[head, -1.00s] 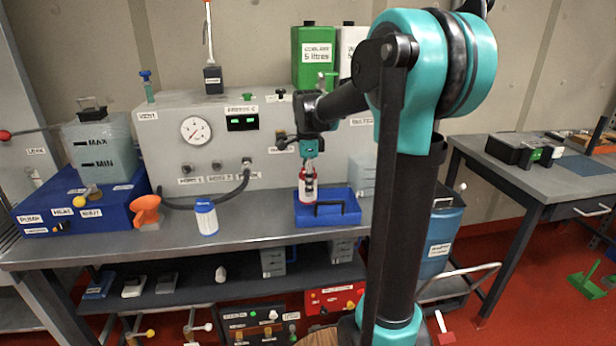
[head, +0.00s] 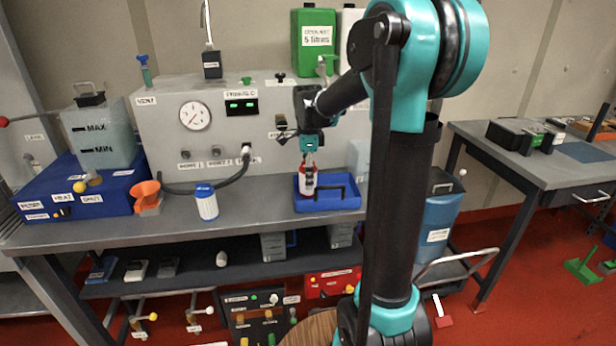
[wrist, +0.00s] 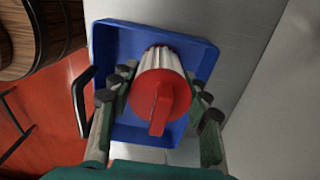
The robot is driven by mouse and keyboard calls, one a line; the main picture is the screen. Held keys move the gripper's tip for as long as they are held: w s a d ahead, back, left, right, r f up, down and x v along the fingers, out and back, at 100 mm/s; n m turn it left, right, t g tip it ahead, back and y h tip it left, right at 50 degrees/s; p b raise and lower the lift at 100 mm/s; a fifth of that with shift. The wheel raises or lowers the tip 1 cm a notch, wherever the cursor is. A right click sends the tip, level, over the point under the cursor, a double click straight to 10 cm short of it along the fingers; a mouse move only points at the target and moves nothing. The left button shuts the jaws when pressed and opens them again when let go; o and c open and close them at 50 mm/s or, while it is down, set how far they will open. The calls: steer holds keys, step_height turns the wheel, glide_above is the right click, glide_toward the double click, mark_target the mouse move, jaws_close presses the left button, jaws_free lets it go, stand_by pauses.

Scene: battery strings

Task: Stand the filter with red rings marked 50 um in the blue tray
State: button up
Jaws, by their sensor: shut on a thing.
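The filter with red rings (head: 307,181) is white with a red top and stands upright at the blue tray (head: 340,203) on the bench. In the wrist view the filter (wrist: 160,88) is seen from above, its red cap towards me, over the blue tray (wrist: 205,57). My gripper (head: 309,157) is shut on the filter, with fingers on both sides of it in the wrist view (wrist: 160,95). The filter's base is hidden, so I cannot tell whether it touches the tray floor. Its marking is too small to read.
A white filter with blue rings (head: 206,203) stands on the bench to the left. The grey machine with a gauge (head: 196,116) stands behind.

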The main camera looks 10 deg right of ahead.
steer(key=shift+f, duration=0.5)
steer(key=o, duration=1.6)
